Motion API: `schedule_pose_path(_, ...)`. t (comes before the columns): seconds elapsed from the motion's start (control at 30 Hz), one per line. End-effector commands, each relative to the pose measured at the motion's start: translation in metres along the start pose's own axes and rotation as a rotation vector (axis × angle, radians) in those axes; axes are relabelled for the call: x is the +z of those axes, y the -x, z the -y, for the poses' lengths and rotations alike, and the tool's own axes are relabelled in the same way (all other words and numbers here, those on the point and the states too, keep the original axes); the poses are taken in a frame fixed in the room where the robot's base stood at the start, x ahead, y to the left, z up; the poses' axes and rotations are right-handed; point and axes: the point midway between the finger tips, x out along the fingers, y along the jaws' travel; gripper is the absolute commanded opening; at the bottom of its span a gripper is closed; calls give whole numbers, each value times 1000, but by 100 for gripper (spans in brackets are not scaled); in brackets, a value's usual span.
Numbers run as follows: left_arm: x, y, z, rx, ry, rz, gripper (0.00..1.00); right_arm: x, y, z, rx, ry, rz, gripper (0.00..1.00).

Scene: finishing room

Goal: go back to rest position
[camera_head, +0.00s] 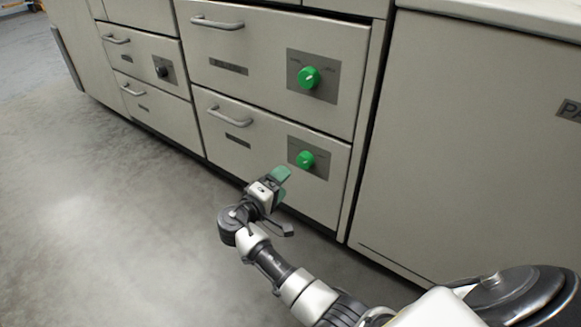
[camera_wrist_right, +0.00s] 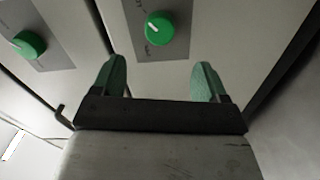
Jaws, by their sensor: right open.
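My right gripper (camera_head: 281,175) reaches in from the lower right in the head view, in front of the lower drawer with a green knob. In the right wrist view its two green fingers (camera_wrist_right: 157,82) stand wide apart with nothing between them. The lower green knob (camera_head: 306,159) sits beyond the fingertips and apart from them; a green knob (camera_wrist_right: 159,28) also shows ahead of the fingers in the right wrist view. The upper green knob (camera_head: 309,77) is on the drawer above. My left gripper is not in view.
Grey cabinets with closed drawers and bar handles (camera_head: 228,116) fill the back. A black knob (camera_head: 161,72) is on a drawer to the left. A large plain panel (camera_head: 469,150) stands at the right under a pale countertop (camera_head: 500,13). The grey floor (camera_head: 100,220) at left is clear.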

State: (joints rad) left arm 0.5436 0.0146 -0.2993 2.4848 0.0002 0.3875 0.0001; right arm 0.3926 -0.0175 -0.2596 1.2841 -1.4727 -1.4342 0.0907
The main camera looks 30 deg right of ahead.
Motion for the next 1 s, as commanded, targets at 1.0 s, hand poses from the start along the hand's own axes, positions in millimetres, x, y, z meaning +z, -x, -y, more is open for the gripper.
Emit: schedule_pose_path(1.0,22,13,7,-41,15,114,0,-35,51,-10,-319,-162,-467,74)
